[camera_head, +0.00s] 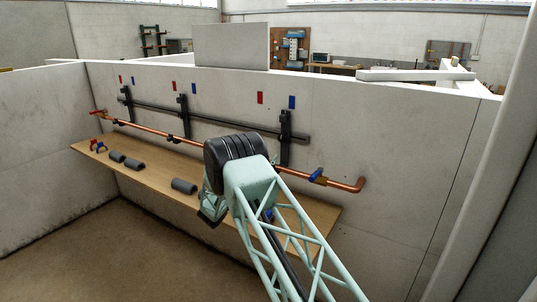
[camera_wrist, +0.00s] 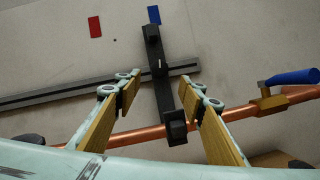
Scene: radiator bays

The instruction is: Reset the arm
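My arm reaches in from the lower right in the head view and hides most of my gripper. In the wrist view my gripper (camera_wrist: 161,92) is open, its two fingers spread with nothing between them touching them. A black bracket (camera_wrist: 160,75) on the wall shows between and beyond the fingers. A copper pipe (camera_wrist: 142,134) runs across behind the fingers. A valve with a blue handle (camera_wrist: 292,77) sits on the pipe to the right of the fingers; it also shows in the head view (camera_head: 318,175).
A wooden shelf (camera_head: 155,175) along the wall bears several dark grey half-round pieces (camera_head: 184,186) and a blue item (camera_head: 97,146). A red-handled valve (camera_head: 98,112) is at the pipe's left end. Black brackets and a grey rail (camera_head: 215,121) are on the wall. The floor in front is clear.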

